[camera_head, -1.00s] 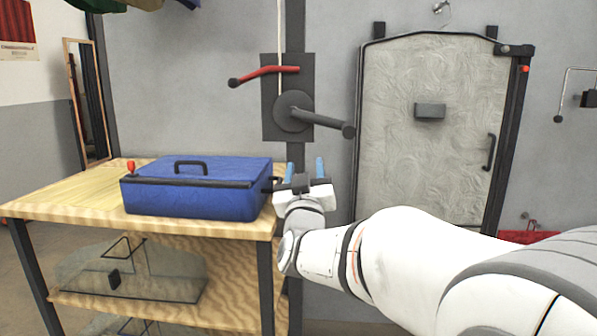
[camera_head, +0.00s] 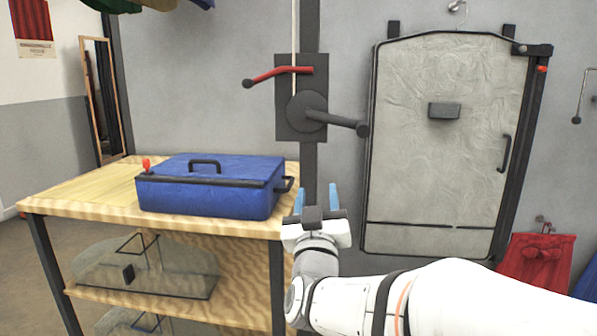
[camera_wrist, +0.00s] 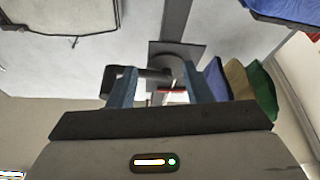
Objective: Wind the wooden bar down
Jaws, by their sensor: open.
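A dark winch plate (camera_head: 318,135) is fixed to a dark post on the grey wall. It carries a round hub (camera_head: 306,111) with a grey crank handle (camera_head: 340,121) pointing right, and a red lever (camera_head: 278,75) above it. A pale rope (camera_head: 294,40) runs up from the plate. My gripper (camera_head: 315,198) is open and empty, below the crank and apart from it, with its blue fingers pointing up. In the wrist view the crank handle (camera_wrist: 152,77) shows between and behind the fingers. I cannot make out a wooden bar.
A blue case (camera_head: 210,190) lies on a wooden table (camera_head: 80,190) left of my gripper. A grey panel door (camera_head: 440,160) stands on the wall at right. A red bin (camera_head: 540,262) is at lower right. Coloured cloths (camera_wrist: 238,80) show in the wrist view.

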